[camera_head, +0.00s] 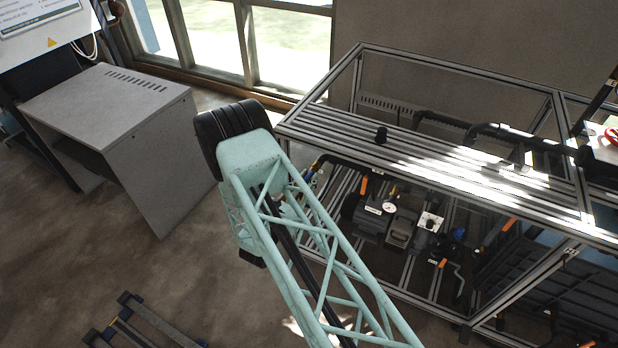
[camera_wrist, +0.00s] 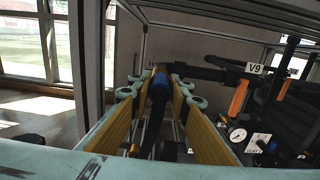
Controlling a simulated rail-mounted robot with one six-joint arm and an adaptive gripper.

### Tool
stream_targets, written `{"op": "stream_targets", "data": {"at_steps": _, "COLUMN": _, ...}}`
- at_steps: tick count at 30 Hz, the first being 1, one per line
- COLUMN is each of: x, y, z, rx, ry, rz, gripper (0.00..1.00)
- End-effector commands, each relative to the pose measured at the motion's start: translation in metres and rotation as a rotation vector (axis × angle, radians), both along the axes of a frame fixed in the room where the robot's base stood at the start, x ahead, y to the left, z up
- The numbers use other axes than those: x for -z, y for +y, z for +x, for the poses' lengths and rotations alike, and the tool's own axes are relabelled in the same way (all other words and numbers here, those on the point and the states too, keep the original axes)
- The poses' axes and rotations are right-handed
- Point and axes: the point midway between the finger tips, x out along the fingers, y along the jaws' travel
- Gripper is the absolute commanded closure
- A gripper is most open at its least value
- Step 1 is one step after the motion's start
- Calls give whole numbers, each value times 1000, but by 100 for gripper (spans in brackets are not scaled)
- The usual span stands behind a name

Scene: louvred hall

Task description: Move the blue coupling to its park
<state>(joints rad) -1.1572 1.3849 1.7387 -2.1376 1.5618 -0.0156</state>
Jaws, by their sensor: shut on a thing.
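The blue coupling (camera_wrist: 158,84) shows in the wrist view between the tips of my gripper (camera_wrist: 155,80). My gripper is shut on it, with its yellowish finger pads on either side. A black hose hangs below the coupling. In the head view my lattice arm hides the coupling and most of the gripper, at the near left end of the metal frame. I cannot make out its park in either view.
The aluminium frame (camera_head: 455,68) encloses pipes and equipment. A gauge (camera_head: 389,207), orange handles (camera_head: 364,185) and another blue part (camera_head: 458,233) are inside. In the wrist view a label reading V9 (camera_wrist: 255,68) is on a black pipe. A grey cabinet (camera_head: 105,105) stands left.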

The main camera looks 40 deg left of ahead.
Motion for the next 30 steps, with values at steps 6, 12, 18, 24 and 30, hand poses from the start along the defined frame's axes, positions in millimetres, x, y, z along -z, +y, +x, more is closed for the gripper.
{"op": "stream_targets", "data": {"at_steps": 6, "x": 0, "y": 0, "z": -1, "rx": 0, "ry": 0, "rz": 0, "gripper": 100}}
{"op": "stream_targets", "data": {"at_steps": 12, "x": 0, "y": -1, "z": -9, "rx": 0, "ry": 0, "rz": 0, "gripper": 100}}
{"op": "stream_targets", "data": {"at_steps": 18, "x": 0, "y": -3, "z": -23, "rx": -1, "ry": -1, "rz": 1, "gripper": 100}}
{"op": "stream_targets", "data": {"at_steps": 24, "x": 0, "y": -5, "z": -37, "rx": -1, "ry": 0, "rz": -1, "gripper": 100}}
{"op": "stream_targets", "data": {"at_steps": 30, "x": 0, "y": -7, "z": -51, "rx": -1, "ry": 0, "rz": 1, "gripper": 100}}
